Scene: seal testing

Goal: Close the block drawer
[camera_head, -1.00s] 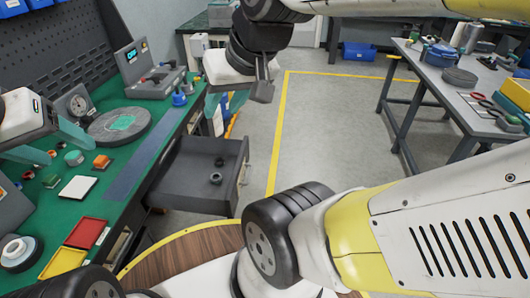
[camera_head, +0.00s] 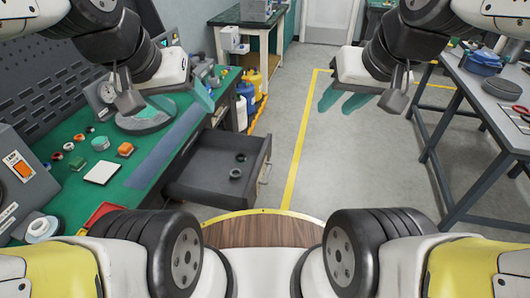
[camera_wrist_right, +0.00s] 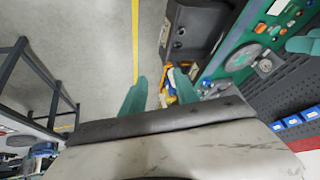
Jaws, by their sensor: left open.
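The dark grey drawer (camera_head: 200,167) is pulled out from under the green bench, with its handle side (camera_head: 264,165) facing right. Two small black round parts (camera_head: 235,173) lie in it. The drawer also shows near the top of the right wrist view (camera_wrist_right: 205,22). My left gripper (camera_head: 182,102) is open and empty, over the bench near the round grey plate. My right gripper (camera_head: 343,101) is open and empty, above the floor, up and to the right of the drawer and apart from it. Its fingers stand apart in the right wrist view (camera_wrist_right: 160,90).
The green bench (camera_head: 140,190) carries a white tile (camera_head: 103,173), an orange block (camera_head: 125,149) and a device with an orange switch (camera_head: 18,175). A grey table (camera_head: 490,100) stands at right. The floor (camera_head: 350,160) between is clear.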

